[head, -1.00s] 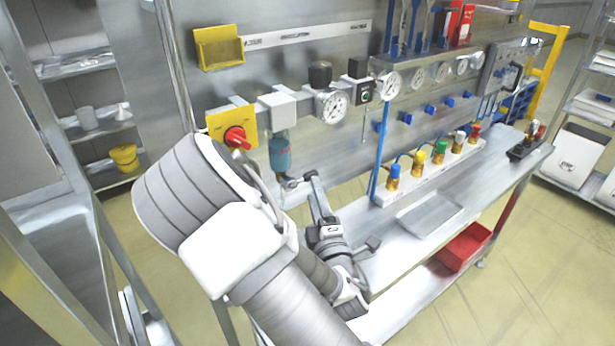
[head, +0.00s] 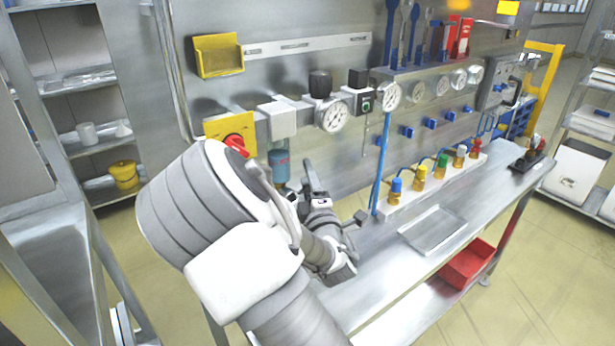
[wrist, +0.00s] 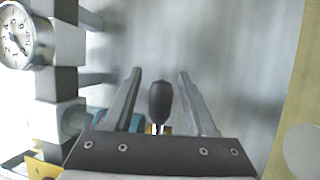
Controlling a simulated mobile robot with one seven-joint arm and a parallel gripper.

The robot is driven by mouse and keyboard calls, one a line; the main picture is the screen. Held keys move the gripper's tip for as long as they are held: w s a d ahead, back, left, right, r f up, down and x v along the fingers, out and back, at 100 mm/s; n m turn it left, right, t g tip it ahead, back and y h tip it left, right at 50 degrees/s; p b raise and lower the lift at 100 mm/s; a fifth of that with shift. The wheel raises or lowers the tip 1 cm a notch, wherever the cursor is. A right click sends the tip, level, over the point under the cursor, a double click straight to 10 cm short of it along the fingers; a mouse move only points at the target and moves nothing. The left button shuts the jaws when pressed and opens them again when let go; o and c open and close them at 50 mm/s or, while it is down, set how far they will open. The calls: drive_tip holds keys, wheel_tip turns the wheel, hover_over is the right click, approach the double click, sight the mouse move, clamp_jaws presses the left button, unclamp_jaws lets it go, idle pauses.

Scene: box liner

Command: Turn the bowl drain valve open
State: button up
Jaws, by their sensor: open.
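The bowl (head: 279,166) is a blue-tinted cylinder hanging under a white filter block on the panel. Its lower end is partly hidden by my arm and gripper in the head view. A bit of blue (wrist: 102,117) shows beside the left finger in the wrist view. My gripper (head: 302,182) is just below and right of the bowl. In the wrist view my gripper (wrist: 160,74) is open, its fingers on either side of a dark rounded handle (wrist: 160,101), which looks like the drain valve's. Gaps show on both sides of it. Its stem is mostly hidden by my gripper body.
A red knob on a yellow plate (head: 216,126) is left of the bowl. A gauge (head: 332,115) and a blue vertical tube (head: 381,165) are to the right. Below is a steel bench with a shallow tray (head: 432,231) and several colored-cap fittings.

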drive_tip(key=shift+w, duration=0.1)
clamp_jaws()
idle(1.4)
